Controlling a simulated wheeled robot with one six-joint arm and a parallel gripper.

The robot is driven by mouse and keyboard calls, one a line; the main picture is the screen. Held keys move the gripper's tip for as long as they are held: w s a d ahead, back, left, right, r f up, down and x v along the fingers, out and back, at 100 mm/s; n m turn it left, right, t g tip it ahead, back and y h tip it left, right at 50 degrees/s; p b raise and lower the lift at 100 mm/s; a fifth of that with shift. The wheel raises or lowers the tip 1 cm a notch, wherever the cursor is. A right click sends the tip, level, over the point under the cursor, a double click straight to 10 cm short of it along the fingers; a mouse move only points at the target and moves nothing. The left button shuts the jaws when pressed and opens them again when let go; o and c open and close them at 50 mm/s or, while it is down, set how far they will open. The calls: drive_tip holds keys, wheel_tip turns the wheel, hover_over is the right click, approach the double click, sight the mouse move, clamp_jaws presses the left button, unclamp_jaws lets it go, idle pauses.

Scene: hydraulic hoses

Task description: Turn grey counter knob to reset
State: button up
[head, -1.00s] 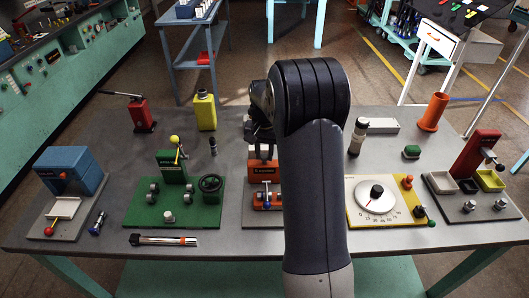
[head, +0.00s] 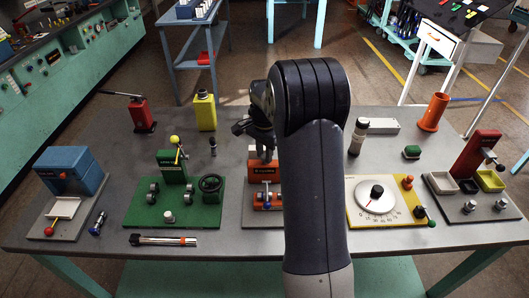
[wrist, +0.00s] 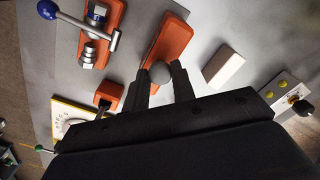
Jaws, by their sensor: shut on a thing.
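The grey counter knob (wrist: 160,72) shows in the wrist view as a pale round knob at the orange counter block (wrist: 168,42). My gripper (wrist: 163,80) is shut on the knob, with one dark finger on each side of it. In the head view my gripper (head: 266,152) points down at the orange counter housing (head: 259,172) on its grey baseplate. My arm hides the right part of that station, and the knob cannot be made out there. The counter's digits are not readable in either view.
A blue-ball lever (wrist: 46,9) lies close by on the same station. The green valve board (head: 190,205) stands to the left and the yellow dial board (head: 395,208) to the right. A loose dark cylinder (head: 213,146) stands behind the green board.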

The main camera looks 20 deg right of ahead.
sight(264, 156)
idle(0.4)
drive_tip(key=o, duration=1)
wheel_tip(264, 156, up, 11)
drive_tip(key=shift+f+b, duration=0.1)
drive_tip(key=shift+b, duration=0.45)
wheel_tip(264, 156, down, 11)
drive_tip(key=shift+r+p, duration=0.1)
drive_tip(key=shift+p, duration=0.45)
